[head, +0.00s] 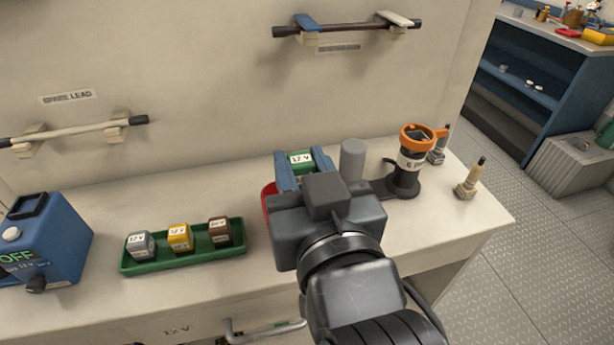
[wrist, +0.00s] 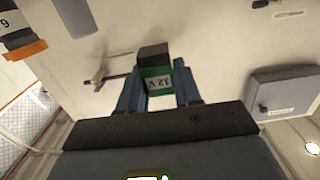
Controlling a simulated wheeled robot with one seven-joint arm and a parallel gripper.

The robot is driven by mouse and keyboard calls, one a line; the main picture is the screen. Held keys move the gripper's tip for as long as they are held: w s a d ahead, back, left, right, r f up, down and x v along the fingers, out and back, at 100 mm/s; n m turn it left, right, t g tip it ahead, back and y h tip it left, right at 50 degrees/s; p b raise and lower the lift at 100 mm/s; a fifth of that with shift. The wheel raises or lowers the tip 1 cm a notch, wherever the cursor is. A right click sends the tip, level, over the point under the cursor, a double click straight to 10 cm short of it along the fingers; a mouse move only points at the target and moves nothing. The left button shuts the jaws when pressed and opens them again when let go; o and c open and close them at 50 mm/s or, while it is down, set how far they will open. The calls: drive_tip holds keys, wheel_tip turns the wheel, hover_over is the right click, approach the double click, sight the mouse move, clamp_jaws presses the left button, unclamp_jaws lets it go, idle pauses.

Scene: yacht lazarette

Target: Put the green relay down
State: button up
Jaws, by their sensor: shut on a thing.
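The green relay (head: 300,161), with a white "12 V" label, is between the blue fingers of my gripper (head: 301,168). My gripper is shut on it. In the wrist view the relay (wrist: 158,84) shows its label and a dark end between the fingers (wrist: 159,95). In the head view my gripper is above the worktop (head: 420,240), over or close to a red thing (head: 268,197) that my gripper mostly hides. I cannot tell whether the relay touches anything below it.
A green tray (head: 190,262) left of my gripper holds grey, yellow and brown relays. A blue device reading "OFF" (head: 45,245) stands at the far left. A grey cylinder (head: 352,160) and an orange-topped black holder (head: 407,165) stand right of the relay. Small metal posts (head: 468,180) stand near the right edge.

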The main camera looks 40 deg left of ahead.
sight(295, 162)
drive_tip(key=w+a+f, duration=0.2)
drive_tip(key=w+a, duration=0.1)
drive_tip(key=shift+a+f, duration=0.2)
drive_tip(key=shift+f, duration=0.2)
drive_tip(key=shift+w+f, duration=0.1)
drive_tip(key=shift+f, duration=1.95)
drive_tip(key=shift+f, duration=0.4)
drive_tip(key=shift+f+b, duration=0.2)
drive_tip(key=shift+b, duration=0.1)
drive_tip(key=o, duration=1)
